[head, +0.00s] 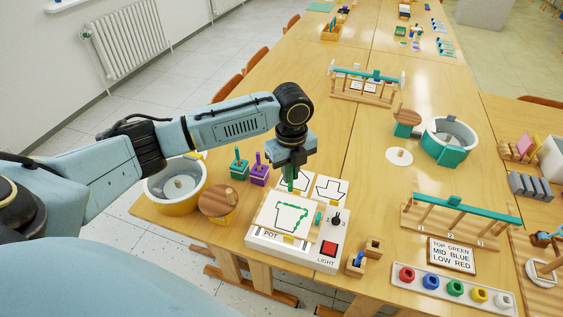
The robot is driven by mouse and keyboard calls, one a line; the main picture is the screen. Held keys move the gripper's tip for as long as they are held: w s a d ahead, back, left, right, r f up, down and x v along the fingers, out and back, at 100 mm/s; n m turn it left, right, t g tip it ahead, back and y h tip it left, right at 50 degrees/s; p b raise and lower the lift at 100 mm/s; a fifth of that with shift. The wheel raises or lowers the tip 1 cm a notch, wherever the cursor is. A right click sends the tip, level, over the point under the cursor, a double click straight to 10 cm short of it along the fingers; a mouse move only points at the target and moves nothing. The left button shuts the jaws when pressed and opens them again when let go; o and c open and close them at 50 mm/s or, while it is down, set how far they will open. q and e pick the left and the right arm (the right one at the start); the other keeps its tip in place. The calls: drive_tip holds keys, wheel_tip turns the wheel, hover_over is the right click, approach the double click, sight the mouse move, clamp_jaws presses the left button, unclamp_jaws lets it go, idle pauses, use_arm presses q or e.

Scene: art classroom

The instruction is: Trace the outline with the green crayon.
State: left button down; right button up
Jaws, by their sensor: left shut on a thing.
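My left gripper (290,171) is shut on the green crayon (290,185), which points down at the sheet. The crayon tip is at or just above the sheet's upper part; I cannot tell if it touches. The white sheet (268,217) lies on a light box (322,257) labelled POT and LIGHT. A pot outline shows on the sheet, with uneven green strokes along its top and right side. The gripper is above the sheet's far edge and hides part of the cards behind. My right gripper is not in view.
Cards with arrow-like outlines (331,188) lie behind the sheet. The box has a black knob (336,220) and a red switch (329,248). A wooden-lidded yellow pot (218,207), a purple stamp (260,172) and a wooden block holder (357,264) stand close by.

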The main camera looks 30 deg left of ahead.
use_arm(q)
drive_tip(key=a+f+m+b, duration=0.3)
drive_tip(key=f+m, duration=0.3)
drive_tip(key=m, duration=0.2)
drive_tip(key=shift+w+f+b, duration=0.15)
drive_tip(key=shift+w+b, duration=0.2)
drive_tip(key=shift+w, duration=0.05)
idle(0.5)
drive_tip(key=shift+p, duration=0.45)
drive_tip(key=shift+f, duration=0.25)
drive_tip(key=shift+f+b, duration=0.7)
drive_tip(key=shift+f, duration=0.6)
drive_tip(key=shift+r, duration=0.1)
